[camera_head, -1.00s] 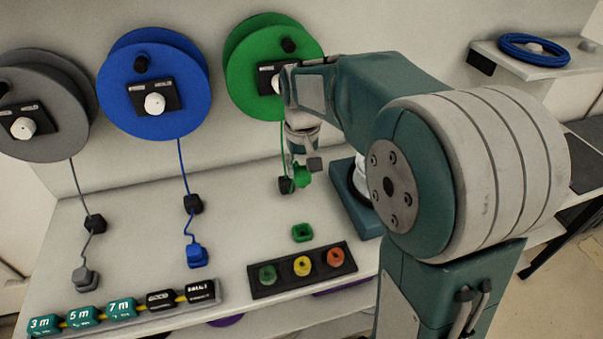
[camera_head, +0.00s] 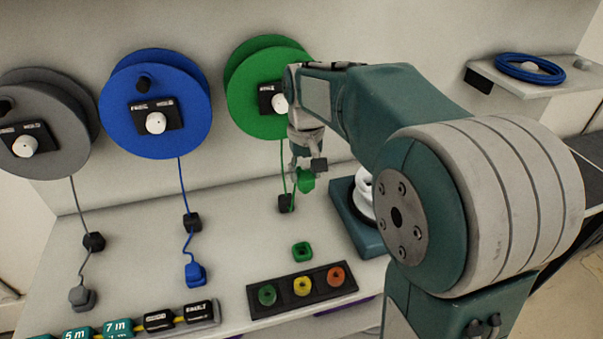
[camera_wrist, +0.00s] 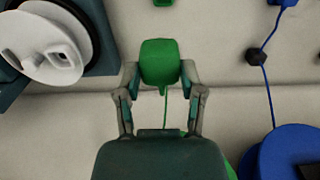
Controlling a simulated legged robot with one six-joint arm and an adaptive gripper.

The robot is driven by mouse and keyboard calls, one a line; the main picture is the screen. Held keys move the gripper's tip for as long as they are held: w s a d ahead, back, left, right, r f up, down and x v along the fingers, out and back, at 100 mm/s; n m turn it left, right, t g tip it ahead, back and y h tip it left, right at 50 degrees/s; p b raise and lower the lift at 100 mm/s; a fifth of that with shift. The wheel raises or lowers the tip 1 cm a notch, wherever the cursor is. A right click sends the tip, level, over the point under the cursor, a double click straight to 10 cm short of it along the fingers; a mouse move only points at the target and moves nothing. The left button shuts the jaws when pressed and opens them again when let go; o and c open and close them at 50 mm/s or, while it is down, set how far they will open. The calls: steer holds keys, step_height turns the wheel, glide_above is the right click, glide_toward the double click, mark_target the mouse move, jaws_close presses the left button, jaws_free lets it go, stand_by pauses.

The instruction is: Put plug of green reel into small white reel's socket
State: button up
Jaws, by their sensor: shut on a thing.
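My gripper (camera_head: 305,170) is shut on the green plug (camera_wrist: 160,62), which sits between its two fingertips in the wrist view. The plug also shows under my gripper in the head view (camera_head: 307,181), raised above the table. A green cable runs from it toward the green reel (camera_head: 248,95) on the wall. The small white reel (camera_head: 364,190) stands on a dark teal base, right of my gripper and partly hidden by my arm. In the wrist view the white reel (camera_wrist: 35,48) is at upper left, and its white socket (camera_wrist: 62,52) shows a dark opening.
A blue reel (camera_head: 155,105) and a grey reel (camera_head: 40,125) hang to the left, with their plugs on the table. Length tags line the front edge.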

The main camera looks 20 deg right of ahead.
steer(key=w+d, duration=0.3)
steer(key=d, duration=0.7)
steer(key=w+d, duration=0.3)
steer(key=d, duration=0.7)
steer(key=shift+d, duration=0.25)
steer(key=shift+d, duration=0.1)
steer(key=d, duration=0.2)
steer(key=w+d, duration=0.1)
steer(key=d, duration=0.2)
steer(key=shift+w+d, duration=0.3)
steer(key=shift+w, duration=0.05)
steer(key=s+a, duration=0.2)
steer(key=a, duration=0.5)
steer(key=shift+f, duration=0.3)
stand_by(0.7)
steer(key=shift+d, duration=0.1)
steer(key=shift+f, duration=2.5)
